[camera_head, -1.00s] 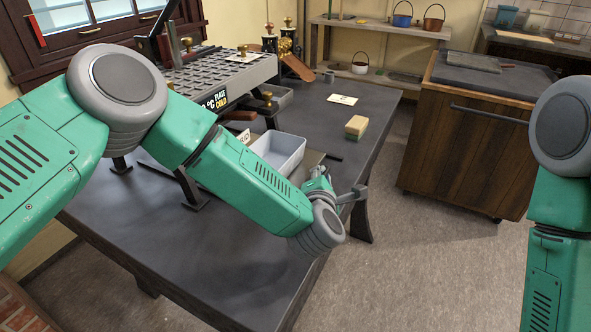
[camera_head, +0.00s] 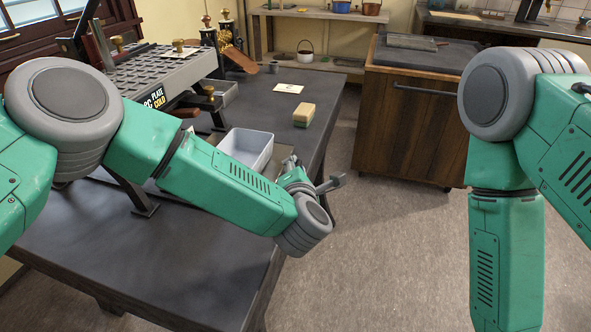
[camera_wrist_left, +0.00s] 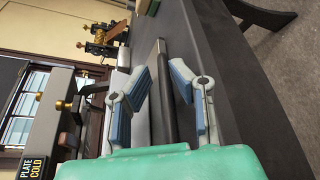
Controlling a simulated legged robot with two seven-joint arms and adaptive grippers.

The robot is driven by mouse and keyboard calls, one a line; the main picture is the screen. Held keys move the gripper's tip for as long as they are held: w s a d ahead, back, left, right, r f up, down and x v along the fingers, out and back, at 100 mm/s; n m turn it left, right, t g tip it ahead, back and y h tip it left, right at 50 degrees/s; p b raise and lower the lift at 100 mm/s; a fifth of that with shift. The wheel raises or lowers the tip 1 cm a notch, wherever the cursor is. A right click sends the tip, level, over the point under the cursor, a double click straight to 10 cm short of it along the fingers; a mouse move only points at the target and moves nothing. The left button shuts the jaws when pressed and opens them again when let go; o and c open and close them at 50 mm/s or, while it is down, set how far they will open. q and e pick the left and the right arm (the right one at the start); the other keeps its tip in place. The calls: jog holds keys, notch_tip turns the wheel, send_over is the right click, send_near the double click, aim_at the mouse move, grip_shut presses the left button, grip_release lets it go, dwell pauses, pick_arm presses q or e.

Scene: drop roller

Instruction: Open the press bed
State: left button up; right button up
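The press (camera_head: 150,75) stands on the dark table at the upper left of the head view. It has a grey ribbed bed plate, brass knobs and a black label with "PLATE COLD" on it. Part of it and its label also show at the left of the left wrist view (camera_wrist_left: 35,125). My left gripper (camera_head: 330,184) is over the table's right edge, to the right of the press and apart from it. In the left wrist view its two blue-padded fingers (camera_wrist_left: 160,88) are spread with nothing held between them. My right arm shows at the right, but its gripper is out of view.
A white tray (camera_head: 246,146) sits on the table behind my left forearm. A yellow-green block (camera_head: 304,115) and a white card (camera_head: 289,88) lie farther back. A wooden cabinet (camera_head: 410,125) stands at the right. The table's front (camera_head: 180,250) is clear.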

pick_arm(q)
jog(key=shift+f, duration=0.15)
jog(key=shift+s, duration=0.55)
jog(key=v, duration=1.1)
